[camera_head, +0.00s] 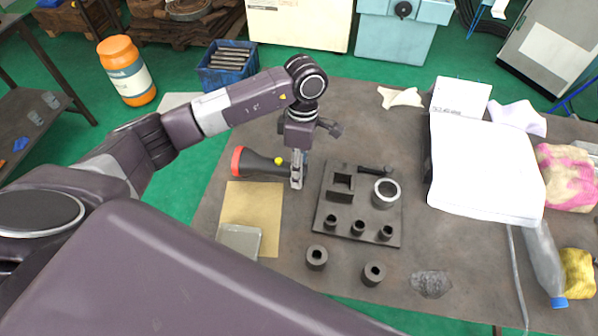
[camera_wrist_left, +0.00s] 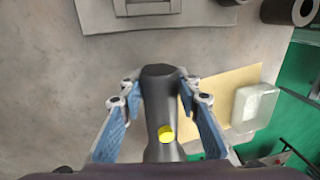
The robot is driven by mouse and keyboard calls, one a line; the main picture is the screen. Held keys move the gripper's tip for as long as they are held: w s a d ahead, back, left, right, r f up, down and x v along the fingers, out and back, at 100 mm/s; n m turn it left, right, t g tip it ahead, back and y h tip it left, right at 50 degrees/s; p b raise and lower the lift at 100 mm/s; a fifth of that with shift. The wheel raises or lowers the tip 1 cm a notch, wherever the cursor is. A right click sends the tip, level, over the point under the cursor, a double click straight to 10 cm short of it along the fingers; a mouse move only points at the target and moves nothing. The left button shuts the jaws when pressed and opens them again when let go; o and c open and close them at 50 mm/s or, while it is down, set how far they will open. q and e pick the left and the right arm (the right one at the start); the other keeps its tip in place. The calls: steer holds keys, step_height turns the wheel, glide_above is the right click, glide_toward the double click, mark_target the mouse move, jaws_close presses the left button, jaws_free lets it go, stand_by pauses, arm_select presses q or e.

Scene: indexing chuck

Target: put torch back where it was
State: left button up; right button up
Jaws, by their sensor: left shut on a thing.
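The torch (camera_head: 258,164) is black with a red-orange head and a yellow button. In the head view it lies over the top edge of the tan sheet (camera_head: 250,203), with its red end to the left. My left gripper (camera_head: 297,176) is at its right, tail end. In the left wrist view my left gripper (camera_wrist_left: 158,100) has its two blue-padded fingers on either side of the torch body (camera_wrist_left: 160,90), shut on it. The head end is hidden below the wrist in that view. I cannot tell whether the torch touches the table. My right gripper is not in view.
A dark fixture plate (camera_head: 385,235) with a square block, a ring and small bushings lies to the right. Two loose bushings (camera_head: 316,257) sit in front of it. A clear box (camera_head: 240,241) stands on the sheet. White paper (camera_head: 480,170), a bottle (camera_head: 545,262) and cloths fill the right side.

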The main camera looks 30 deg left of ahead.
arm_select(q)
steer(key=shift+f, duration=0.9)
steer(key=o, duration=1)
steer(key=shift+r, duration=0.35)
steer(key=r+b, duration=0.1)
steer(key=r, duration=0.2)
steer(key=w+r+b, duration=0.1)
steer(key=r+b, duration=0.1)
steer(key=r, duration=0.1)
steer(key=r+b, duration=0.1)
steer(key=r, duration=0.3)
steer(key=shift+w+a, duration=0.15)
steer(key=shift+w, duration=0.25)
steer(key=shift+r, duration=0.55)
